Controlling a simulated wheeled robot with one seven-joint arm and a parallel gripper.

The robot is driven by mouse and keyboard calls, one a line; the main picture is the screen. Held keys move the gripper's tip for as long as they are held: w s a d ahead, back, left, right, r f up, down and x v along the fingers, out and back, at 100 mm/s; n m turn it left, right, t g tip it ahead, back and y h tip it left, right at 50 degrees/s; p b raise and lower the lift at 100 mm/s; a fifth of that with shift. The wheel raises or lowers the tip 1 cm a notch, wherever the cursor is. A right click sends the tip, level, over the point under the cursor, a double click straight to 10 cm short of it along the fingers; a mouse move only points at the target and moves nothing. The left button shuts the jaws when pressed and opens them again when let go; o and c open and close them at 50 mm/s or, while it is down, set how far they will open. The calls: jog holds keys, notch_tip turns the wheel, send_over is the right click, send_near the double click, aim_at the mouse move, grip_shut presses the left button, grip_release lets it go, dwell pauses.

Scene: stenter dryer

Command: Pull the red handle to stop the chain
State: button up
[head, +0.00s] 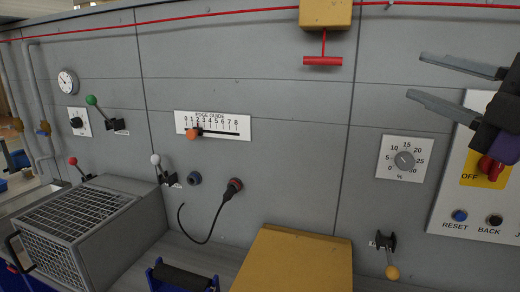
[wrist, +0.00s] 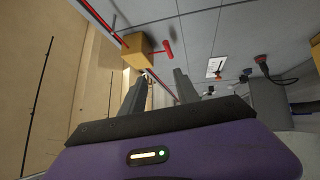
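The red T-shaped handle (head: 323,61) hangs on a short red rod below a yellow box (head: 326,14) on the grey panel, at the top of the head view. In the wrist view the red handle (wrist: 168,48) shows beside the yellow box (wrist: 136,50), beyond my fingers and a little right of their middle. My gripper (head: 415,76) is at the upper right of the head view, to the right of the handle and apart from it. Its two grey fingers are spread with nothing between them. In the wrist view my gripper (wrist: 160,85) is also open and empty.
A red cord (head: 200,17) runs along the panel top. An OFF switch box (head: 480,205) stands behind my gripper at right. A percent dial (head: 404,160), an edge guide scale (head: 213,126) and several levers are lower on the panel. The panel between gripper and handle is clear.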

jog(key=s+d+r+m+t+h, duration=0.35)
jog(key=d+m+t, duration=0.35)
jog(key=m, duration=0.3)
jog(key=s+d+f+m+h, duration=0.2)
jog(key=f+m+h, duration=0.5)
jog(key=f+m, duration=0.2)
jog(key=s+d+f+m+h, duration=0.1)
jog(key=s+f+m+h, duration=0.2)
jog(key=f+m+h, duration=0.45)
jog(key=s+a+f+m+g+y, duration=0.1)
jog(key=s+a+f+g, duration=0.15)
jog(key=f, duration=0.45)
jog(key=s+a+f+m+g, duration=0.15)
jog(key=s+f, duration=0.25)
jog(key=f, duration=0.4)
jog(key=s+a+f+g+y, duration=0.1)
jog(key=s+a+f, duration=0.25)
jog(key=f, duration=0.35)
jog(key=s+a+f+n+g+y, duration=0.2)
jog(key=s+f, duration=0.4)
jog(key=s, duration=0.3)
jog(key=s+a+f+n+g+y, duration=0.3)
jog(key=s+a+f+y, duration=0.1)
jog(key=s+f, duration=0.3)
jog(key=shift+s+f, duration=0.15)
jog(key=shift+s, duration=0.85)
